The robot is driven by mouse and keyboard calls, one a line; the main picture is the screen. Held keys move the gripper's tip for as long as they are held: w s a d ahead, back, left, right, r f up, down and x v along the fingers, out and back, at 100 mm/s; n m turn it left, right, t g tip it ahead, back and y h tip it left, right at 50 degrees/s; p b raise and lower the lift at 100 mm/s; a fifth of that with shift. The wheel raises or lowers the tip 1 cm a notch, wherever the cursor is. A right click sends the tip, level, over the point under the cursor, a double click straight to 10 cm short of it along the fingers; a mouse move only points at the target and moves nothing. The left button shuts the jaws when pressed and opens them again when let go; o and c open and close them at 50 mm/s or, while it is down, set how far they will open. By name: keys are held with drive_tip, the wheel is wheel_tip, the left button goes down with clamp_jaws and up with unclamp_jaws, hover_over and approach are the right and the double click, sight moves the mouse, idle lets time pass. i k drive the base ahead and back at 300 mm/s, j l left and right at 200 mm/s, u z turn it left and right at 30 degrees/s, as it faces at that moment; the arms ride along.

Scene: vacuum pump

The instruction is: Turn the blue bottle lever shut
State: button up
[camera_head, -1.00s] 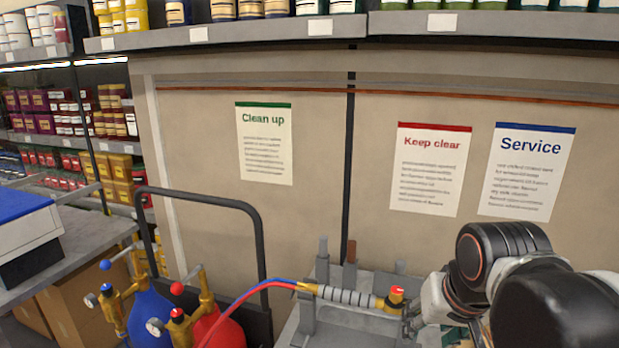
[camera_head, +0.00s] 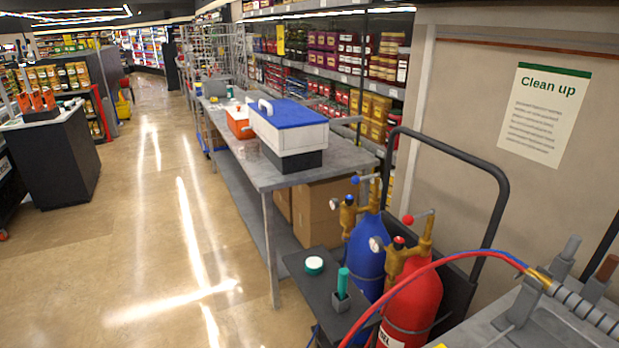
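The blue bottle (camera_head: 367,254) stands in a dark bottle cart at the lower middle right. Brass fittings and a gauge sit on its top. Its lever (camera_head: 366,179) has a blue ball at the left end and lies roughly level in the picture. The red bottle (camera_head: 421,292) stands to its right, with a red-ball lever (camera_head: 419,217) on its brass valve. Red and blue hoses run from the bottles to the torch at the right. My gripper is outside this view.
A grey bench (camera_head: 256,173) holds a blue-lidded white box (camera_head: 288,128). A small dark stand (camera_head: 319,290) with a round tin and a green-handled item is in front of the bottles. The cart's black handle (camera_head: 509,200) rises behind them.

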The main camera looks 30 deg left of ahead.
sight(355, 180)
drive_tip(key=u, duration=0.9)
